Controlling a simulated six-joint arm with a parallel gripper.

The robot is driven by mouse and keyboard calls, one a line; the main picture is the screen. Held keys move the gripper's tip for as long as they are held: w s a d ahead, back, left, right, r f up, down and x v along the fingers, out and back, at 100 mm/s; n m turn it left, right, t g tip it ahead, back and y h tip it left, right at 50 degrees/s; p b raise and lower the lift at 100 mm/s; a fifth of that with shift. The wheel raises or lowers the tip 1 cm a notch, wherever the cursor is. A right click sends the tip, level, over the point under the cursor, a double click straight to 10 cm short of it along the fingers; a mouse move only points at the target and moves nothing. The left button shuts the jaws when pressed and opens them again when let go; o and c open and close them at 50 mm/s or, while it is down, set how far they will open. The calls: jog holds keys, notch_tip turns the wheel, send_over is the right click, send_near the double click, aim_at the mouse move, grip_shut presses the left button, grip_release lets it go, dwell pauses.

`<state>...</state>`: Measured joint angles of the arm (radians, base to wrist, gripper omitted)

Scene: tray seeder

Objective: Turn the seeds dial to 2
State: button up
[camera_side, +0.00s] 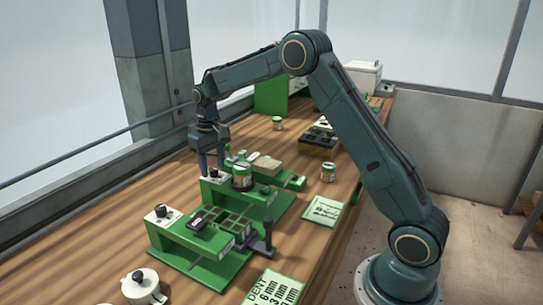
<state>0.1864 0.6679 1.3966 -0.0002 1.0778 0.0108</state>
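The green tray seeder (185,238) stands on the wooden bench, with two dark knobs on pale plates. One dial (161,211) is on its front left block. The other dial (213,173) is on the rear block. The labels and settings are too small to read, so I cannot tell which is the seeds dial. My gripper (212,168) points down at the rear dial, its two fingers apart with a gap between them. The fingertips are close around or just above that knob; I cannot tell whether they touch it.
A black-handled lever (268,236) stands at the seeder's right. A seed jar (242,177) sits on the rear block, and another jar (328,173) stands on the bench. A white lidded pot (142,287) is at the front left. A printed card (273,290) lies in front.

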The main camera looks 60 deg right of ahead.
aim_at(214, 170)
jog(key=shift+r, duration=0.1)
notch_tip(214, 170, up, 14)
jog(key=shift+f, duration=0.2)
dwell(0.8)
jog(key=s+a+r+n+t, duration=0.1)
jog(key=s+a+r, duration=0.25)
jog(key=s, duration=0.55)
jog(key=s+a+r+t, duration=0.2)
jog(key=s+a+r, duration=0.15)
jog(key=s, duration=0.55)
jog(key=s+a+f+t, duration=0.1)
jog(key=s+f, duration=0.2)
jog(key=s, duration=0.5)
jog(key=s+a+f+n+t, duration=0.1)
jog(key=s+f, duration=0.3)
jog(key=s, duration=0.5)
jog(key=shift+a+t, duration=0.3)
jog(key=shift+a, duration=0.2)
